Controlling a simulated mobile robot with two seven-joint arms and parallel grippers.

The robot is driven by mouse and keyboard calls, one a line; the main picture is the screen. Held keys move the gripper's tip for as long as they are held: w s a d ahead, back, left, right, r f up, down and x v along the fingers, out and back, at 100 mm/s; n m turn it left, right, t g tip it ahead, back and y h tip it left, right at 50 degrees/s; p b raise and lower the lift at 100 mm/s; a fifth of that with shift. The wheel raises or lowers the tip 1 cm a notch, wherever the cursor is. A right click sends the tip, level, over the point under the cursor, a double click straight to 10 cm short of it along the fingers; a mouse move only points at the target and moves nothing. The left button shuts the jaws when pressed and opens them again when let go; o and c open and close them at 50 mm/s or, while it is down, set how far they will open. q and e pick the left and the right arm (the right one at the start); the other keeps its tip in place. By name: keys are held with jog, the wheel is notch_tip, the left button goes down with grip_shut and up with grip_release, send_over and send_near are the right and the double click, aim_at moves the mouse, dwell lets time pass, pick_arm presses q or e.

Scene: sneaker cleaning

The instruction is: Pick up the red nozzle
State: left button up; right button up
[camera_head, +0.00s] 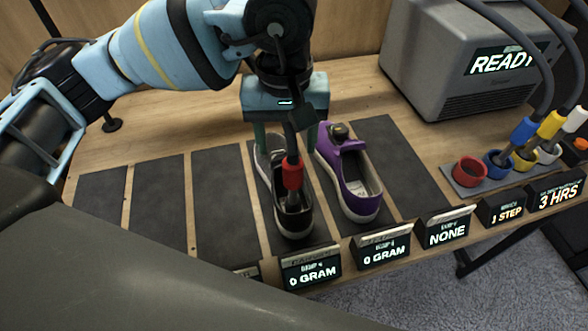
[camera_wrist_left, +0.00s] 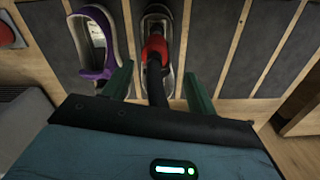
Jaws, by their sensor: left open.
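The red nozzle (camera_head: 292,173) stands with its tip in the opening of a black sneaker (camera_head: 293,218), with its dark hose rising from it. In the left wrist view the red nozzle (camera_wrist_left: 155,48) shows ahead of my fingers, over the sneaker. My left gripper (camera_head: 287,138) is open above the sneaker, with its green fingers apart. In the left wrist view the hose passes between the fingertips (camera_wrist_left: 158,85); whether they touch it I cannot tell. My right gripper is not in view.
A purple sneaker (camera_head: 348,175) stands close on the right. A red holder ring (camera_head: 470,171) is empty beside blue, yellow (camera_head: 552,124) and white nozzles in the rack. A grey machine (camera_head: 455,65) reads READY. Small displays line the front edge. Dark mats on the left are bare.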

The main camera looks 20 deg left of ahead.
aim_at(288, 151)
pick_arm(q)
jog(key=shift+w, duration=0.25)
jog(key=shift+f, duration=0.25)
jog(key=shift+s+f, duration=0.15)
jog(key=shift+f, duration=0.85)
jog(key=shift+d+f, duration=0.1)
jog(key=shift+f, duration=0.15)
jog(key=f, duration=0.2)
jog(key=d+f+p, duration=0.1)
jog(key=f, duration=0.1)
jog(key=shift+s, duration=0.25)
jog(key=shift+f, duration=0.35)
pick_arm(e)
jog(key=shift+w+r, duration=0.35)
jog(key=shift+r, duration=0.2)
